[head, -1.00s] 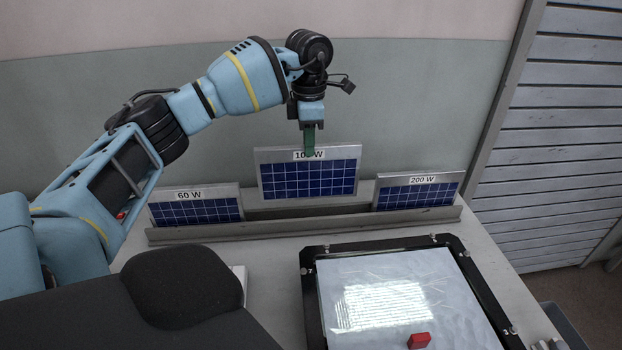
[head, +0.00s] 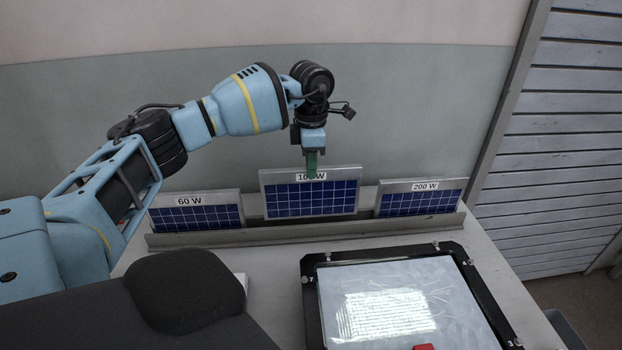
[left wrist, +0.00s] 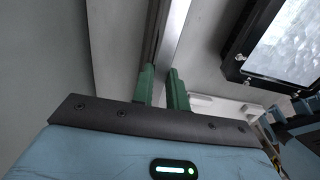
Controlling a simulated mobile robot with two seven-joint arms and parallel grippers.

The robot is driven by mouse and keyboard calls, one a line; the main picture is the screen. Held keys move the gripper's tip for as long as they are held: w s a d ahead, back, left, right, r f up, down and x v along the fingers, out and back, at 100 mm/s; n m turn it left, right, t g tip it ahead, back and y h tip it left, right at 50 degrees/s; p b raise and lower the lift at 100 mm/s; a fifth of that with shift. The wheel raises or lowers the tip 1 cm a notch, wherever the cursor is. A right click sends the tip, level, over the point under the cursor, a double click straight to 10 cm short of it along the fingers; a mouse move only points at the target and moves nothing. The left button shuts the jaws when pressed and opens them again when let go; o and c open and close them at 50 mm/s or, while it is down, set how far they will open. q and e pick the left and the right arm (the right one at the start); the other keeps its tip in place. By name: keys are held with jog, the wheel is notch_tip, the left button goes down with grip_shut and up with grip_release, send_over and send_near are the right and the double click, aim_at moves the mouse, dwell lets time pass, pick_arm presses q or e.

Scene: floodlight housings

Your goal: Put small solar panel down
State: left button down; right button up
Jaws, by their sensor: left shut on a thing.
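The small solar panel (head: 310,199), blue with a grey frame and a label partly covered by a finger, stands roughly upright in the head view at the middle of a long grey rack (head: 210,238). My left gripper (head: 312,166) points down from above, its green fingers shut on the panel's top edge. The panel's lower edge is close to the rack's front lip; I cannot tell whether it rests on the rack. In the left wrist view the green fingers (left wrist: 163,88) sit on both sides of a thin grey edge. My right gripper is not in view.
A 60 W panel (head: 196,217) stands at the rack's left and a 200 W panel (head: 419,203) at its right, with gaps beside the held panel. A black-framed housing (head: 311,302) with a pale sheet lies in front, a red piece (head: 424,347) at its near edge.

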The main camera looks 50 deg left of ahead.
pick_arm(q)
jog(key=shift+f, duration=2.5)
jog(key=c, duration=1.4)
grip_release()
notch_tip(320, 180, up, 12)
jog(key=shift+r, duration=0.1)
